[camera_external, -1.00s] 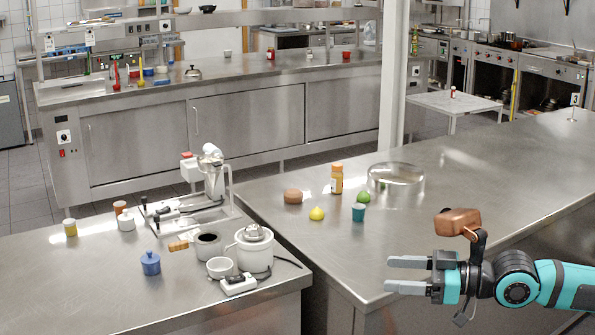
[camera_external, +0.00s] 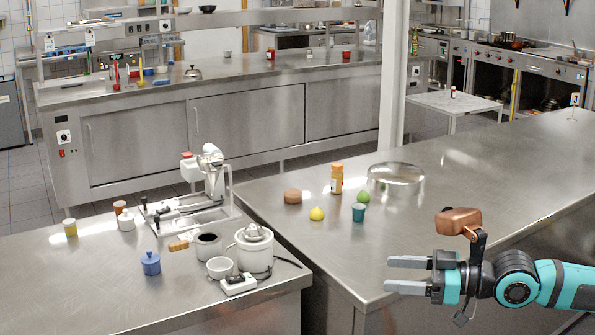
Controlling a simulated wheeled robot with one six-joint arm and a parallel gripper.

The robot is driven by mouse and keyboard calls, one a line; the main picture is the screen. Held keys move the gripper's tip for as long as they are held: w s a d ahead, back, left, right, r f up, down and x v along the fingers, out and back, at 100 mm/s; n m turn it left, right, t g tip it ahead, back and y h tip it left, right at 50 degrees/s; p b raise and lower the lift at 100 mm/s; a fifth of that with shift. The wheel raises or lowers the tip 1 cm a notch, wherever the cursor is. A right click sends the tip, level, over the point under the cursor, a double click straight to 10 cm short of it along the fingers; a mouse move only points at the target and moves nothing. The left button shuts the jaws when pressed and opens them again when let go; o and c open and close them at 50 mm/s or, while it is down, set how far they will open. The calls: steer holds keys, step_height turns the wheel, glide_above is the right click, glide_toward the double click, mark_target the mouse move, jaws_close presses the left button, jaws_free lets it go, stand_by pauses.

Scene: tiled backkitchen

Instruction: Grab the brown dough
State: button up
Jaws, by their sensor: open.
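The brown dough (camera_external: 293,196) is a small rounded lump. It lies on the steel counter (camera_external: 460,185) near its left side, left of the orange-capped bottle. My gripper (camera_external: 388,274) is at the lower right of the view, in front of the dough and to its right. Its two grey fingers point left and are parted, with nothing between them. The gripper is well apart from the dough, and nothing hides the dough.
Close to the dough are an orange bottle (camera_external: 337,179), a yellow lemon (camera_external: 317,214), a green lime (camera_external: 363,196) and a teal cup (camera_external: 358,212). A round metal container (camera_external: 396,180) stands behind them. The front of this counter is clear. Another counter at left holds several appliances.

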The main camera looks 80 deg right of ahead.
steer(key=o, duration=0.4)
steer(key=shift+o, duration=0.2)
